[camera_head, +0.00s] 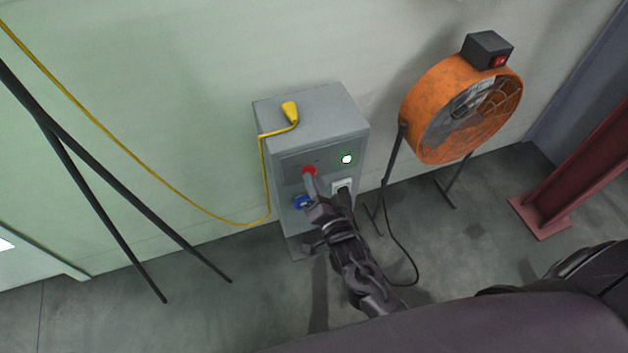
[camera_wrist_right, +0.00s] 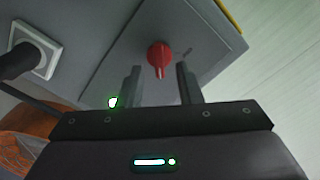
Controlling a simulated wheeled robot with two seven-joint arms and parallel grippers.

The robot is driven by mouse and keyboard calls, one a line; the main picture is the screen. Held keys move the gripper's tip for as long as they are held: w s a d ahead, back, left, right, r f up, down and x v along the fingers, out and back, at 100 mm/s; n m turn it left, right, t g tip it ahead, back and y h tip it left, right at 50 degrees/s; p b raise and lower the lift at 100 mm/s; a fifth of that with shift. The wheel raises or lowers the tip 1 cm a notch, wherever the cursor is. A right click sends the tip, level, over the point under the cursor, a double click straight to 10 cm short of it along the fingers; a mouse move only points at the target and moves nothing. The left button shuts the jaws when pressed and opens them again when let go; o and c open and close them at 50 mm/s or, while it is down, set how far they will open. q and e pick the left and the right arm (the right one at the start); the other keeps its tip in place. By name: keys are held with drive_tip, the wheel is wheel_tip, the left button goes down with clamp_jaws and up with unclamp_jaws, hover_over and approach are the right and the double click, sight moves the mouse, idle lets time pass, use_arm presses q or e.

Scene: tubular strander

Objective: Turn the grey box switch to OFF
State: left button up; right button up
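The grey box (camera_head: 315,118) stands against the wall, with a red rotary switch (camera_head: 309,170) on its front panel. A lit green lamp (camera_head: 347,159) is to the right of the switch. My right gripper (camera_head: 325,183) is in front of the panel, just below the switch. In the right wrist view, the red switch (camera_wrist_right: 160,54) shows between and beyond the two fingertips of my right gripper (camera_wrist_right: 160,72). The fingers are apart, with nothing held between them. The switch's handle points toward the gripper in that view. My left gripper is not in view.
A blue socket (camera_head: 302,202) and a white socket (camera_head: 341,187) with a black plug are low on the box front. An orange fan (camera_head: 432,112) stands to the right, a red steel column (camera_head: 580,180) beyond.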

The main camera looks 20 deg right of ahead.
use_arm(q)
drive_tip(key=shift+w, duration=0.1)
use_arm(e)
drive_tip(key=shift+w, duration=0.8)
clamp_jaws()
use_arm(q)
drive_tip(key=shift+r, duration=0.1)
